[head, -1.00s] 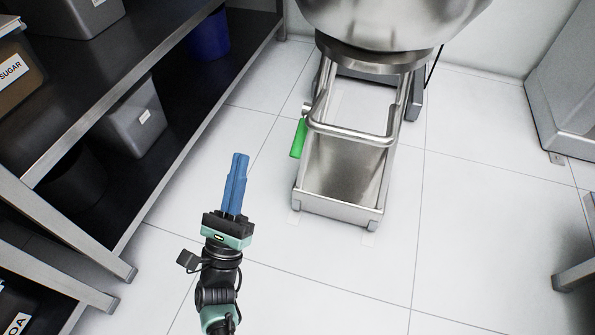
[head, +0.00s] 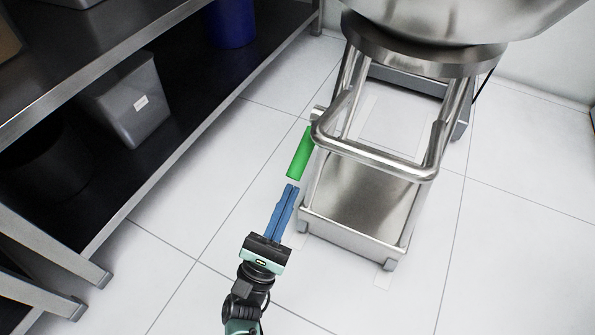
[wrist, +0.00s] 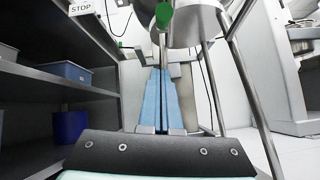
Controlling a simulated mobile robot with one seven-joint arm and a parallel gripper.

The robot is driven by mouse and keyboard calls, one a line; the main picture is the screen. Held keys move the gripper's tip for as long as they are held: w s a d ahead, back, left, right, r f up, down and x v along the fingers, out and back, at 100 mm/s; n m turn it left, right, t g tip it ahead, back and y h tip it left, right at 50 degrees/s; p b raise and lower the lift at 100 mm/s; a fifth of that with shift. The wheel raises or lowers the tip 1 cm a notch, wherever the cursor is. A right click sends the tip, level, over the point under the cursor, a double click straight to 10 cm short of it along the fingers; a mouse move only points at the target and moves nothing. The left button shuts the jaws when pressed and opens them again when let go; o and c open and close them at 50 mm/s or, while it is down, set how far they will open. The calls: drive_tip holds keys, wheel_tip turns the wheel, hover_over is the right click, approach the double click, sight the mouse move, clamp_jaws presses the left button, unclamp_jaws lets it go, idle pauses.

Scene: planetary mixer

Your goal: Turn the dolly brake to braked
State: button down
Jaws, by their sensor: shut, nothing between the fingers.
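The dolly brake handle is a green lever (head: 301,153) on the left side of the steel dolly (head: 310,222), angled down and to the left from its pivot. In the wrist view the green lever (wrist: 165,16) shows end-on at the top centre, above the fingertips. My gripper (head: 291,188) has blue fingers pressed together and nothing between them. Its tips are just below the lever's lower end in the head view; I cannot tell whether they touch. The fingers also show in the wrist view (wrist: 161,75), pointing away from the camera.
A large steel bowl (head: 460,15) sits on the dolly's round ring. Dark shelving (head: 120,60) with a grey bin (head: 127,100) and a blue bin (head: 231,24) runs along the left. White tiled floor lies clear between shelving and dolly.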

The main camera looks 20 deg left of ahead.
sight(289, 183)
wheel_tip(289, 183, up, 6)
drive_tip(key=w+d+b, duration=0.1)
drive_tip(key=shift+w+y, duration=0.25)
drive_tip(key=shift+y, duration=0.05)
drive_tip(key=shift+r, duration=0.1)
drive_tip(key=p, duration=0.1)
drive_tip(key=r+p, duration=0.1)
drive_tip(key=p, duration=0.1)
drive_tip(key=shift+s+r+g, duration=0.2)
drive_tip(key=shift+r+g, duration=0.1)
drive_tip(key=p, duration=0.2)
drive_tip(key=g+p, duration=0.1)
drive_tip(key=p, duration=0.1)
drive_tip(key=shift+s+d+r, duration=0.1)
drive_tip(key=shift+s+r, duration=0.15)
drive_tip(key=shift+r, duration=0.15)
drive_tip(key=shift+s+g+p, duration=0.1)
drive_tip(key=shift+g+p, duration=0.5)
drive_tip(key=shift+p, duration=0.25)
drive_tip(key=shift+f, duration=0.15)
